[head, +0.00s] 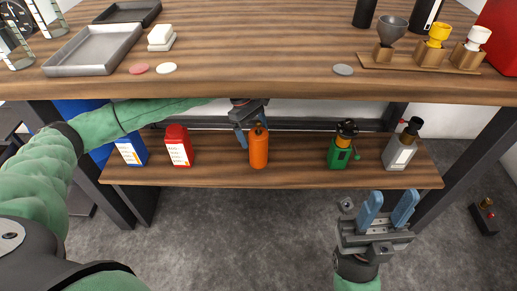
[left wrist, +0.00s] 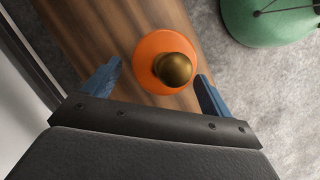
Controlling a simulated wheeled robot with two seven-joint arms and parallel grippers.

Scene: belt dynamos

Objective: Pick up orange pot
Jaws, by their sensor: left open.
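The orange pot (head: 259,149) is an upright orange cylinder with a small brass knob on top. It stands on the lower wooden shelf, near its middle. My left gripper (head: 251,133) reaches in under the upper table top and is at the pot's upper part. In the left wrist view, the pot (left wrist: 167,64) lies between the two blue fingers of the left gripper (left wrist: 160,88), with gaps on both sides. That gripper is open. My right gripper (head: 389,211) is open and empty, in front of the shelf at the right.
On the lower shelf (head: 215,175) stand a blue box (head: 131,150), a red box (head: 178,146), a green bottle (head: 339,152) and a grey bottle (head: 400,148). The upper table edge (head: 300,96) overhangs close above. Shelf room beside the pot is clear.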

